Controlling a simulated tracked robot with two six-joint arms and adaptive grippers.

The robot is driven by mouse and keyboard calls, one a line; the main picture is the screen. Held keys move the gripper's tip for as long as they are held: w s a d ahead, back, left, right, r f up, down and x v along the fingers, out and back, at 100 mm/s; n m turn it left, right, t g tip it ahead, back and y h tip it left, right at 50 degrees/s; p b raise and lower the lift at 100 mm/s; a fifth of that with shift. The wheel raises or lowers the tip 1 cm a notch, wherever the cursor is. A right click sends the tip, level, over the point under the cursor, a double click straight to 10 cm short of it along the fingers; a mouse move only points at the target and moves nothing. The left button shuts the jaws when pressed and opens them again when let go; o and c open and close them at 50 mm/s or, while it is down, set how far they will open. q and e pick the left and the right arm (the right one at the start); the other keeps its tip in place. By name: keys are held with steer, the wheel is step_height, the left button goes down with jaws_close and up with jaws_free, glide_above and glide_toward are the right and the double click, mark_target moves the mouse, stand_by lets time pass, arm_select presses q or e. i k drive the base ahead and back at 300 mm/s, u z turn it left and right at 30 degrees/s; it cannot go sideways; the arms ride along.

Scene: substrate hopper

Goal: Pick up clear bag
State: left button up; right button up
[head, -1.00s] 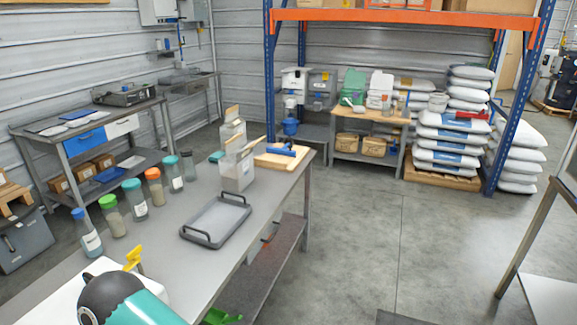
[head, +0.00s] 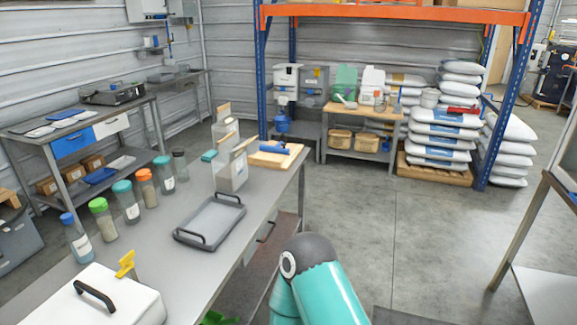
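Two clear, bag-like containers with pale contents stand upright on the grey workbench (head: 165,240). The nearer clear bag (head: 231,172) has a wooden piece across its top. The farther clear bag (head: 225,131) stands just behind it, partly hidden, also with a wooden piece at its top. I cannot tell for sure whether they are soft bags or stiff containers. A teal link of my own arm with a dark rounded cap shows at the lower middle, beyond the bench's right edge. Neither of my grippers is in view.
A grey tray (head: 210,222) with black handles lies in front of the bags. Several capped jars (head: 127,203) line the bench's left side. A white lidded box (head: 115,303) and yellow clip (head: 127,265) are nearest. A wooden board (head: 270,158) lies behind.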

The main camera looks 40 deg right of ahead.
mark_target(230, 172)
steer(key=u, duration=0.3)
steer(key=i, duration=0.15)
steer(key=z, duration=1.1)
steer(key=k, duration=0.9)
steer(key=z, duration=0.2)
steer(key=i, duration=0.9)
steer(key=u, duration=0.2)
steer(key=k, duration=0.9)
steer(key=z, duration=0.15)
steer(key=i, duration=0.6)
